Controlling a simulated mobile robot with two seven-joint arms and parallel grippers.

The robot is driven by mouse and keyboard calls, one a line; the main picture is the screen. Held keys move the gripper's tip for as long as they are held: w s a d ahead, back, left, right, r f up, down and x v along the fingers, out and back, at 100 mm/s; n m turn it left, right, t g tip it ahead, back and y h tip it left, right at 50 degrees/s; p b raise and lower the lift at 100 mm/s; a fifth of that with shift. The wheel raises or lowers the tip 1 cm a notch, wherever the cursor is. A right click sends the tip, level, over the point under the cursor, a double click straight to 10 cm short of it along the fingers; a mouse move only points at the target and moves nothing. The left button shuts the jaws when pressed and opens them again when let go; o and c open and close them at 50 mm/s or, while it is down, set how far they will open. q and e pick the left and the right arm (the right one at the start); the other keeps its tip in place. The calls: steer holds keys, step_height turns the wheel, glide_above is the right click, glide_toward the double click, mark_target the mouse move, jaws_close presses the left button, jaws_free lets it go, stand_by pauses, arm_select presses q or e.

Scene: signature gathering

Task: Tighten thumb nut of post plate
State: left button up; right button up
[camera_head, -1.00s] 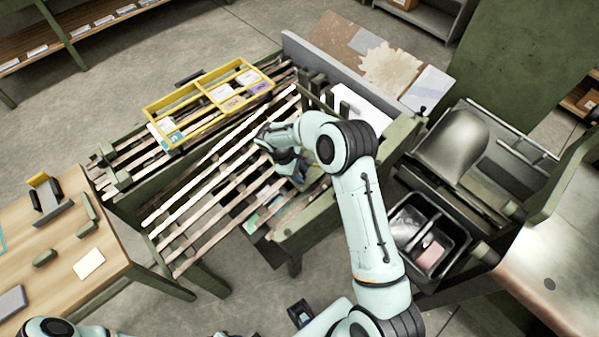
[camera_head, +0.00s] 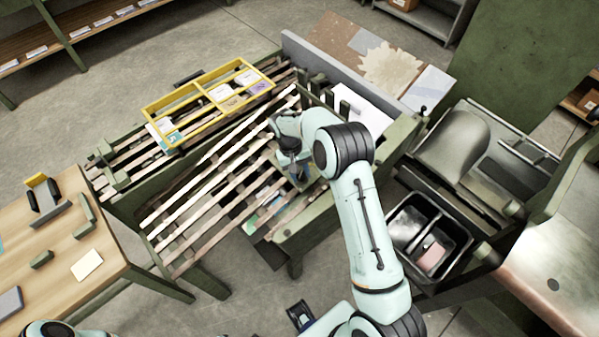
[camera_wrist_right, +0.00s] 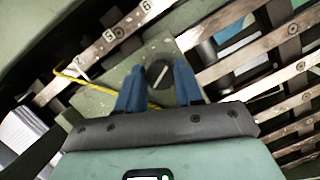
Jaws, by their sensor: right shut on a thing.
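The thumb nut (camera_wrist_right: 158,73) is a dark round knob with a pale bar across its top, seen in the right wrist view. It sits on a flat green plate (camera_wrist_right: 128,62), which looks like the post plate. My right gripper (camera_wrist_right: 159,82) has its blue fingers on either side of the nut and is shut on it. In the head view my right gripper (camera_head: 293,168) is low over the right end of the slatted rack, and the nut is hidden there. A dark part that looks like my left gripper (camera_head: 300,316) shows at the bottom edge; its fingers are unclear.
Wooden slats (camera_head: 205,208) run close around the gripper. A numbered strip (camera_wrist_right: 112,38) and a yellow cord (camera_wrist_right: 75,79) lie by the plate. A yellow divided frame (camera_head: 150,110) rests on the rack. A black two-part bin (camera_head: 466,240) stands right of my arm.

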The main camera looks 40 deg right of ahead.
steer(key=m+y, duration=0.1)
steer(key=m, duration=0.4)
steer(key=shift+t, duration=0.3)
steer(key=shift+m, duration=0.3)
steer(key=o, duration=1)
steer(key=shift+o, duration=0.2)
step_height(320, 180, up, 13)
steer(key=w, duration=0.2)
steer(key=shift+w+d+r+p, duration=0.15)
steer(key=shift+d+p, duration=0.1)
steer(key=shift+p, duration=0.15)
